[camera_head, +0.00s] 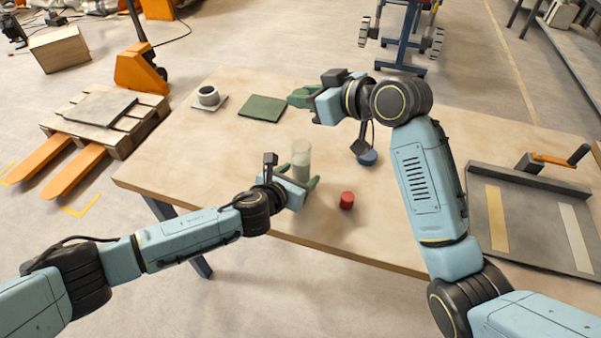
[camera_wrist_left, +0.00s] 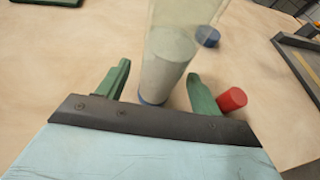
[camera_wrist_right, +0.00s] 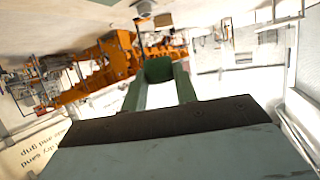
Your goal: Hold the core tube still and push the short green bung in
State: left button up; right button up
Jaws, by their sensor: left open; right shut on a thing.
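The clear core tube (camera_head: 301,160) stands upright on the table, filled with pale sand in its lower part. It also shows in the left wrist view (camera_wrist_left: 168,62), with a blue rim at its foot. My left gripper (camera_head: 298,176) is open, with one green finger on each side of the tube; I cannot tell if either touches it. My right gripper (camera_head: 303,97) is raised beyond the tube. In the right wrist view it is shut on a green piece (camera_wrist_right: 158,70), apparently the short green bung, which blends with the green fingers.
A red bung (camera_head: 347,201) and a blue one (camera_head: 368,157) stand right of the tube. A grey tray (camera_head: 527,215) with two strips takes the table's right end. The left front is clear.

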pick_arm(q)
jog(key=shift+x, duration=0.8)
